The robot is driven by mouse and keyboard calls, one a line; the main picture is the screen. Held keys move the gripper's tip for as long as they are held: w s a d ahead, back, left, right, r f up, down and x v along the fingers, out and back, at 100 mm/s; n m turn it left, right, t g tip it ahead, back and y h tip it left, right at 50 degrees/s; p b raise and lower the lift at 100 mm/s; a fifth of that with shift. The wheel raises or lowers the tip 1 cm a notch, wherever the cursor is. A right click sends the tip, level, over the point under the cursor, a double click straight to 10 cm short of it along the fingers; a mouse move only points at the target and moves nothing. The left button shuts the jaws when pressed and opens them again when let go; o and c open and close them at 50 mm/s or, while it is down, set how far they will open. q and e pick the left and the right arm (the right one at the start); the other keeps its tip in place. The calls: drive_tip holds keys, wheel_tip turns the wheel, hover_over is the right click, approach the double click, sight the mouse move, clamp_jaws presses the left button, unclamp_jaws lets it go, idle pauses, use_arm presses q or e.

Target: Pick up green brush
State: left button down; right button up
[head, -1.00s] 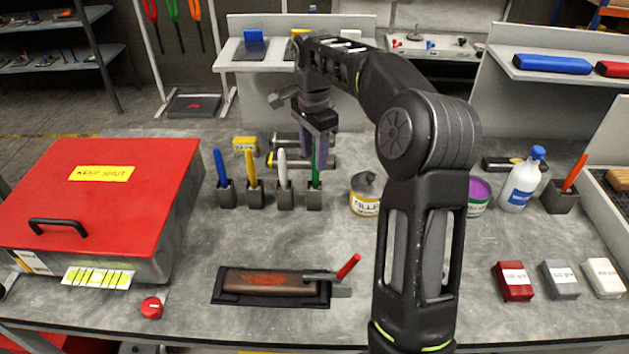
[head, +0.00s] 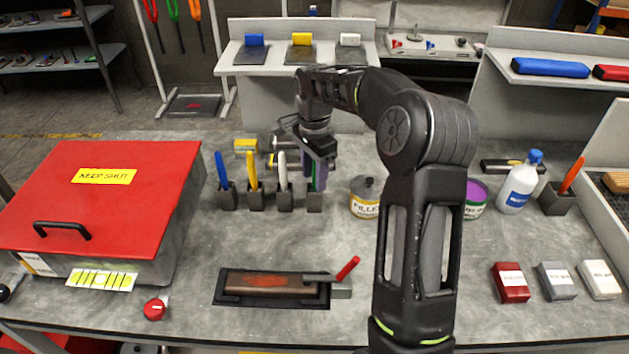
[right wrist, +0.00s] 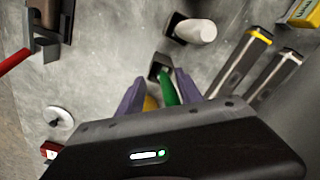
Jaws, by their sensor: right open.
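The green brush (head: 313,185) stands upright in a small dark holder (head: 314,202), last on the right in a row of brushes. Most of its handle is hidden behind my right gripper (head: 319,178) in the head view. In the right wrist view the green handle (right wrist: 168,88) shows between the two purple fingers of my right gripper (right wrist: 158,90), with its holder (right wrist: 160,66) just beyond. The fingers are open, with gaps beside the handle. My left gripper is not in view.
Blue (head: 221,168), yellow (head: 251,168) and white (head: 283,170) brushes stand close by on the left. A filler tin (head: 365,197) stands just right. A red-lidded box (head: 110,200) fills the left side.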

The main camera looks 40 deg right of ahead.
drive_tip(key=shift+c, duration=0.4)
clamp_jaws()
idle(0.4)
